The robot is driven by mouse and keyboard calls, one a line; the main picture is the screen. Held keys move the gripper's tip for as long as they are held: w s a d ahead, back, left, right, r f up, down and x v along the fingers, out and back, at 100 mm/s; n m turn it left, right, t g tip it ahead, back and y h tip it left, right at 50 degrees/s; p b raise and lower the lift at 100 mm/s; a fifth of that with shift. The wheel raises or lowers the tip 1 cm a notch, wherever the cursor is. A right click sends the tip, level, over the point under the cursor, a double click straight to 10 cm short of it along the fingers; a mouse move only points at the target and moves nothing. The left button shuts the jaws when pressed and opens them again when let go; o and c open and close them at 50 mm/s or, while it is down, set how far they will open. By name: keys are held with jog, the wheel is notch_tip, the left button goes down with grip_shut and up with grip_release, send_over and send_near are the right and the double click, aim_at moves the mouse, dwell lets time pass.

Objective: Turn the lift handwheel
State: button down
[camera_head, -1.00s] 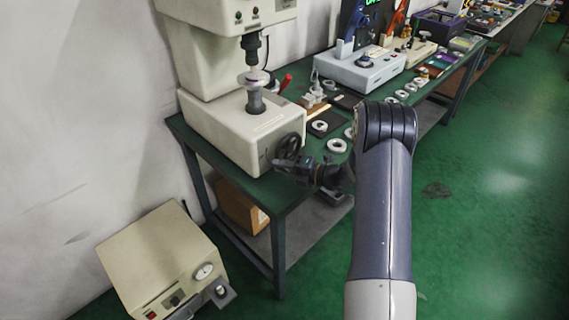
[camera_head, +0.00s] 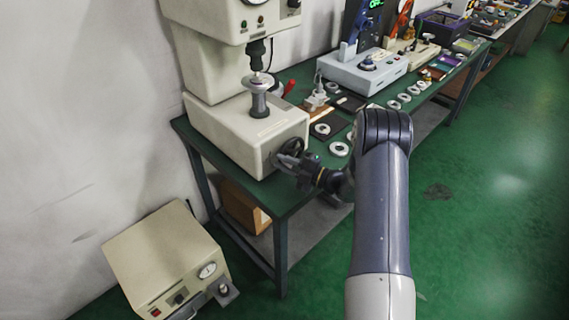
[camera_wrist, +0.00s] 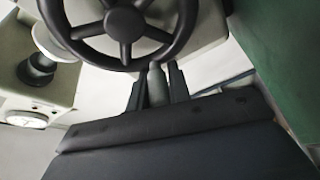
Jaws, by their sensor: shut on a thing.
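The lift handwheel (camera_head: 291,148) is a black spoked wheel on the front face of the cream testing machine (camera_head: 232,140). In the wrist view the handwheel (camera_wrist: 122,22) fills the top, with its rim, hub and spokes showing. My gripper (camera_head: 287,162) is at the lower part of the wheel. In the wrist view my gripper (camera_wrist: 157,84) has its two dark fingers on either side of a grey handle (camera_wrist: 156,82) at the wheel's rim, shut on it. In the head view the fingers and arm partly hide the wheel.
A metal post (camera_head: 259,103) with a round top stands on the machine under its spindle. White rings (camera_head: 339,149) and a blue-grey device (camera_head: 362,72) lie along the green bench. A beige box with a gauge (camera_head: 165,262) stands on the floor. The green floor at right is clear.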

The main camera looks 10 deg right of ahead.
jog(key=shift+w, duration=0.1)
jog(key=c, duration=1.3)
grip_release()
jog(key=shift+d, duration=0.1)
jog(key=b+v, duration=0.2)
jog(key=v, duration=0.8)
jog(key=shift+s+d, duration=0.2)
jog(key=shift+s, duration=0.1)
jog(key=p+x, duration=0.2)
jog(key=x, duration=0.8)
jog(key=shift+w+a, duration=0.2)
jog(key=shift+a, duration=0.05)
jog(key=shift+f, duration=0.1)
